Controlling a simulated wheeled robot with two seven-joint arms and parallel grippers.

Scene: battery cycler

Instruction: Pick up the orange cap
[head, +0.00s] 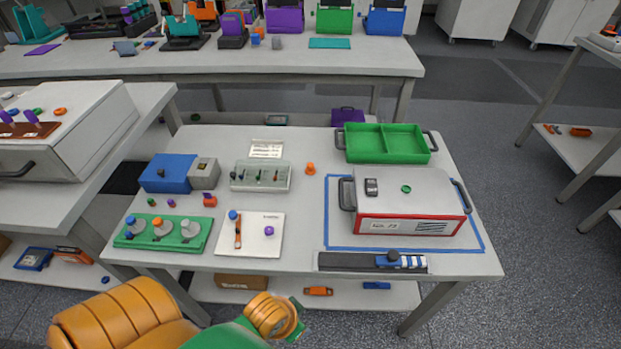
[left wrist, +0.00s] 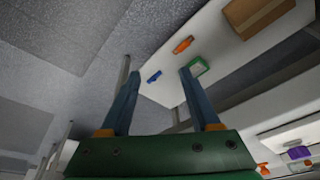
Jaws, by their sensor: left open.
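A small orange cap (head: 310,169) stands on the middle table, right of the clear-topped box and left of the white-and-red device. A second orange round piece (head: 157,223) sits on the green holder at the table's left front. I cannot tell from the frames which of them is the cap meant. My left gripper (left wrist: 157,78) is open and empty in the left wrist view, its two blue fingers apart. In the head view my left arm is low at the bottom, in front of the table's near edge, and the fingers are hidden there. My right gripper is not in view.
The white-and-red device (head: 408,204) stands inside a blue outline, with a green tray (head: 384,157) behind it. A blue-and-grey box (head: 168,173), green holder (head: 190,235) and white plate (head: 262,246) fill the left side. A lower shelf (left wrist: 216,38) lies under the table.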

